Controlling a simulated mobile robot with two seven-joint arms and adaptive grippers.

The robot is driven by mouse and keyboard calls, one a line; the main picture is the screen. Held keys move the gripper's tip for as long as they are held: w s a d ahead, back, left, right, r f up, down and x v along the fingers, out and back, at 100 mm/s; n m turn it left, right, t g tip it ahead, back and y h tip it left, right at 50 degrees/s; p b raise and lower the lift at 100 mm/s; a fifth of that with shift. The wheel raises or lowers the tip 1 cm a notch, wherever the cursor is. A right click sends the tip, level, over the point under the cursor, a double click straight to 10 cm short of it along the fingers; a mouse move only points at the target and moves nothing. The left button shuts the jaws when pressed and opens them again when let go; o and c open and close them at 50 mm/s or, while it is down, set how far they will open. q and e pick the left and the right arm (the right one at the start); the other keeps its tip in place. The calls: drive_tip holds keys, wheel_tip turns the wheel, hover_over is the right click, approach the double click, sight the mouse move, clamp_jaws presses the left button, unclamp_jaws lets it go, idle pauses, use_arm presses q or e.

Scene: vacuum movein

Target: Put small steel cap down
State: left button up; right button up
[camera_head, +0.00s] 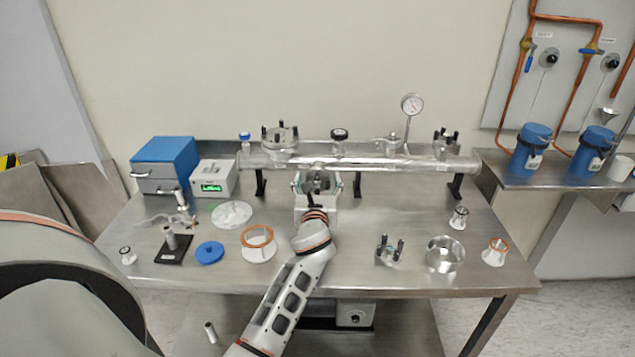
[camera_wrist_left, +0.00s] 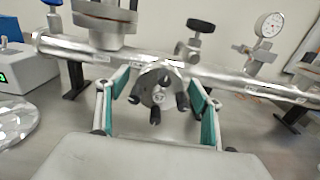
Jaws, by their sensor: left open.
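A small steel cap-like piece with black knobs (camera_wrist_left: 157,88) sits at the front of the horizontal steel tube (camera_wrist_left: 225,78). It seems to be seated on a short port there; the joint is hidden. In the head view the piece (camera_head: 318,180) is partly covered by my wrist. My left gripper (camera_wrist_left: 160,100) is open, its green-padded fingers on either side of the piece with gaps visible. In the head view the gripper (camera_head: 318,187) is just in front of the tube. A similar steel piece with black knobs (camera_head: 389,251) stands on the table at front right. My right gripper is not in view.
The steel table (camera_head: 350,277) also holds a steel ring (camera_head: 445,254), copper-ringed white pieces (camera_head: 258,245), a blue disc (camera_head: 210,252), a black stand (camera_head: 173,249) and a blue box (camera_head: 165,165). A gauge (camera_head: 412,104) rises above the tube. Bare table lies right of my arm.

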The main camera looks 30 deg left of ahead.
sight(317, 185)
use_arm(q)
drive_tip(key=v, duration=0.6)
drive_tip(key=shift+s+d+f, duration=0.15)
drive_tip(key=shift+s, duration=0.1)
drive_tip(key=shift+o, duration=0.6)
drive_tip(key=shift+s+d, duration=0.3)
drive_tip(key=shift+s, duration=0.15)
drive_tip(key=n, duration=0.4)
drive_tip(key=shift+s+d+n+b, duration=0.1)
drive_tip(key=shift+s+n+b, duration=0.05)
drive_tip(key=shift+n+b, duration=0.15)
drive_tip(key=w+a+n+b, duration=0.1)
drive_tip(key=n, duration=0.9)
drive_tip(key=w+a+n+b, duration=0.1)
drive_tip(key=w+n+b, duration=0.1)
drive_tip(key=n, duration=0.9)
drive_tip(key=w+a+n+b, duration=0.1)
drive_tip(key=w+n, duration=0.1)
drive_tip(key=n, duration=0.8)
drive_tip(key=shift+r+n, duration=0.25)
drive_tip(key=shift+n, duration=0.05)
